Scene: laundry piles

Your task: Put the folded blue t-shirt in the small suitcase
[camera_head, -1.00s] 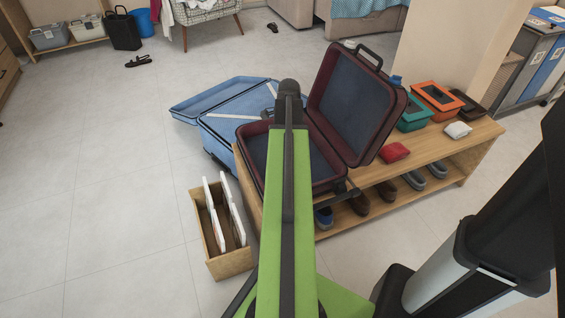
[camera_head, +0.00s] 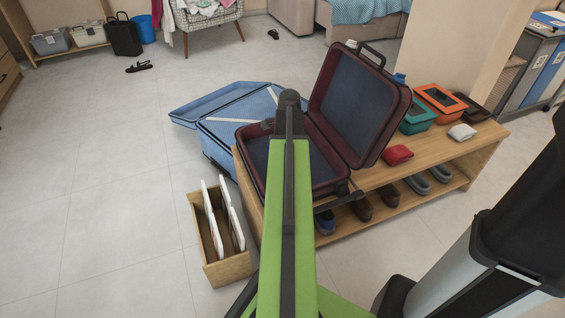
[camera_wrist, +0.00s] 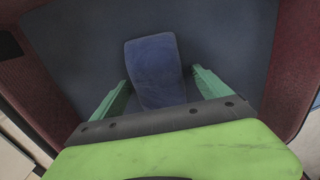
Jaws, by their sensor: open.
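The small suitcase (camera_head: 263,153), maroon with dark blue lining, lies open on a wooden bench with its lid raised. In the wrist view its lining (camera_wrist: 230,45) and maroon side walls surround my gripper. The folded blue t-shirt (camera_wrist: 155,62) lies against the lining, between the green fingers of my gripper (camera_wrist: 160,78). The fingers are spread, with a gap showing on each side of the shirt. The shirt's near end is hidden behind the gripper's dark bar. In the head view my arm hides the gripper and the shirt.
The wooden bench (camera_head: 440,166) also carries a teal box (camera_head: 418,120), an orange box (camera_head: 438,98), a red folded item (camera_head: 397,154) and a white one. Shoes sit on its lower shelf. A larger open blue suitcase (camera_head: 215,150) lies behind. A wooden crate (camera_head: 228,268) stands on the floor at left.

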